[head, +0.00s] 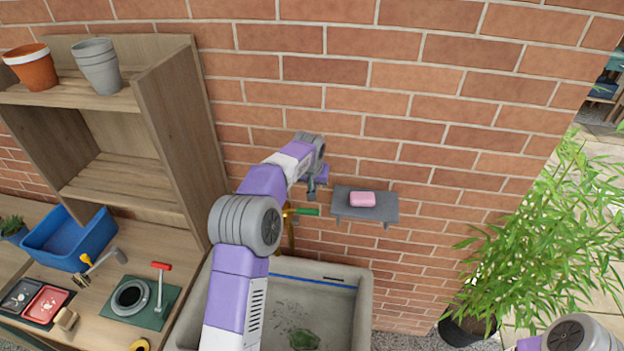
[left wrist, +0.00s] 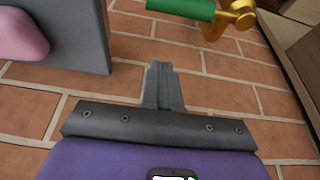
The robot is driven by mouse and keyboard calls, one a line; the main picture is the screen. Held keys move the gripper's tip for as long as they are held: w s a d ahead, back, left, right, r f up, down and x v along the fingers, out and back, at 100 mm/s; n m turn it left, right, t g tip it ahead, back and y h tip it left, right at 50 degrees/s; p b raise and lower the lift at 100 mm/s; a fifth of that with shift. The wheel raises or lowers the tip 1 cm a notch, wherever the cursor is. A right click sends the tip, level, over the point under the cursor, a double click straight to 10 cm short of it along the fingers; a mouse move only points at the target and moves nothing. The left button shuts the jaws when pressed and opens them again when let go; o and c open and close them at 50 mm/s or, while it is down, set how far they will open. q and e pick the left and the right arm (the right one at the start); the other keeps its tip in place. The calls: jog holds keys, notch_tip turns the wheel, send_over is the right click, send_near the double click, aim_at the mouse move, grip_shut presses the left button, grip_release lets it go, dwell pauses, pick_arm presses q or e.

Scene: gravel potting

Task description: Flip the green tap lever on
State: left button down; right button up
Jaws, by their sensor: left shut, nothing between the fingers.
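The green tap lever (head: 307,211) sticks out to the right from the brass tap (head: 290,228) on the brick wall above the sink. My left gripper (head: 312,194) is shut and empty, just above the lever in the head view. In the left wrist view the closed fingertips (left wrist: 162,72) are in front of bare brick, with a visible gap in the picture to the green lever (left wrist: 184,8) at the top edge. The brass tap body (left wrist: 232,18) shows to the right of the lever there. My left arm hides part of the tap from the head.
A grey wall shelf (head: 378,214) with a pink soap (head: 362,199) is close to the right of the lever. The stone sink (head: 345,283) lies below, with something green inside. A wooden shelf unit (head: 172,140) stands left; a bamboo plant (head: 535,230) stands right.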

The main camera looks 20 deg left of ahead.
aim_at(301, 211)
pick_arm(q)
jog(key=shift+s+d+f+p, duration=0.15)
jog(key=shift+s+f, duration=0.25)
jog(key=shift+f, duration=0.25)
jog(key=shift+s+d+f+p, duration=0.15)
jog(key=shift+s+f, duration=0.3)
jog(key=shift+f, duration=0.25)
jog(key=shift+s+d+f+p, duration=0.15)
jog(key=shift+s+f, duration=0.25)
jog(key=shift+f, duration=0.25)
jog(key=shift+s, duration=0.1)
